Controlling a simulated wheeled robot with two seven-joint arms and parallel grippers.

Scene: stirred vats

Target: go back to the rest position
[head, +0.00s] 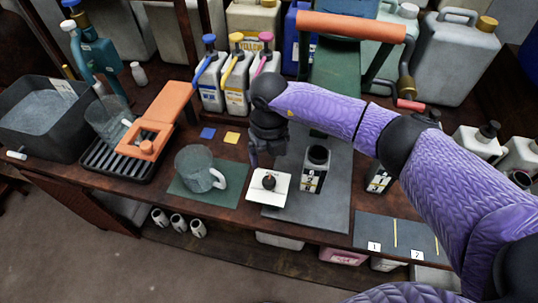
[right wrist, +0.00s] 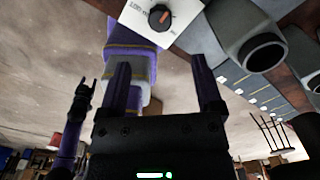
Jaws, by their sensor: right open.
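My right gripper (head: 266,158) hangs over the bench, just behind the white dial plate (head: 268,188) with its black knob. In the right wrist view its two fingers (right wrist: 165,85) stand wide apart with nothing between them. The knob (right wrist: 160,17) with its orange mark shows beyond the fingertips, apart from them. My right arm reaches in from the right. A dark forked end on a purple arm, seemingly my left gripper (right wrist: 83,92), shows small at the left of the right wrist view; its jaws are unclear. No left gripper shows in the head view.
A glass mug (head: 198,170) stands on a green mat, left of the plate. Behind are small jugs with coloured pumps (head: 237,78). An orange stand (head: 157,125) and a black tub (head: 45,115) are at left.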

